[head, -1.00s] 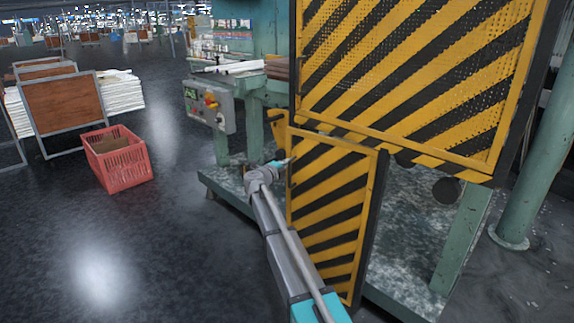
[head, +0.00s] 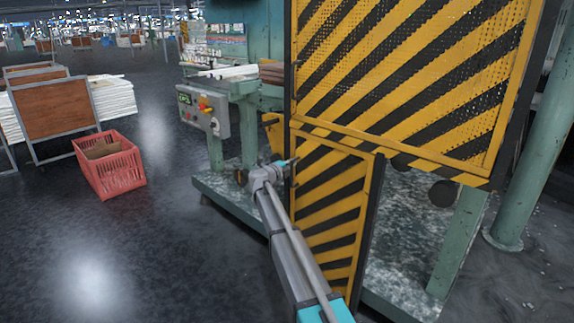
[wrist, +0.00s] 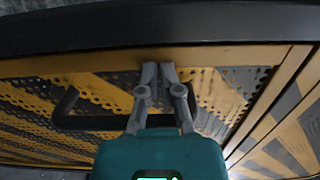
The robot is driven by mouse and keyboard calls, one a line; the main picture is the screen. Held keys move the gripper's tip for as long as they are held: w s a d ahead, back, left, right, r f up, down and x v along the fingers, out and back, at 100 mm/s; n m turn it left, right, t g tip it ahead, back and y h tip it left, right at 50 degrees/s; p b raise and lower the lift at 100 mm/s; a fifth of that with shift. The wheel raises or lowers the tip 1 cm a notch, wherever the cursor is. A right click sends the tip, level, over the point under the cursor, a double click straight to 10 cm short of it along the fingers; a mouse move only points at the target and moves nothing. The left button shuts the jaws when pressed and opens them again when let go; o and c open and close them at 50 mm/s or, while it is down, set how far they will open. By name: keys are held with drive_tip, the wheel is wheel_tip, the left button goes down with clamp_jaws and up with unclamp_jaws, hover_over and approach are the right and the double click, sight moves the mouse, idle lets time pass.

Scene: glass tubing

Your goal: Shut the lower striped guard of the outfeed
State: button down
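The lower striped guard (head: 327,215) is a yellow and black panel with a dark side edge, below the larger upper striped guard (head: 420,85). It stands at an angle to the machine, with the green frame and mottled base showing past its right edge. My gripper (head: 288,166) is at the guard's left edge, near its top. In the wrist view my gripper (wrist: 160,68) has its fingertips close together against the guard's yellow border (wrist: 110,62). A black bar handle (wrist: 95,123) on the perforated panel passes by the fingers, which do not visibly clasp it.
A control box (head: 203,110) with a red button stands left of the guards. A red crate (head: 110,167) sits on the floor at left, before a brown-panelled rack (head: 55,110). A green post (head: 535,170) stands at right.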

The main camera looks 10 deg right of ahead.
drive_tip(key=shift+w+d+r, duration=0.15)
drive_tip(key=shift+w+d, duration=0.15)
drive_tip(key=shift+w, duration=0.25)
drive_tip(key=v, duration=1.5)
drive_tip(key=shift+w+a, duration=0.15)
drive_tip(key=shift+a, duration=0.1)
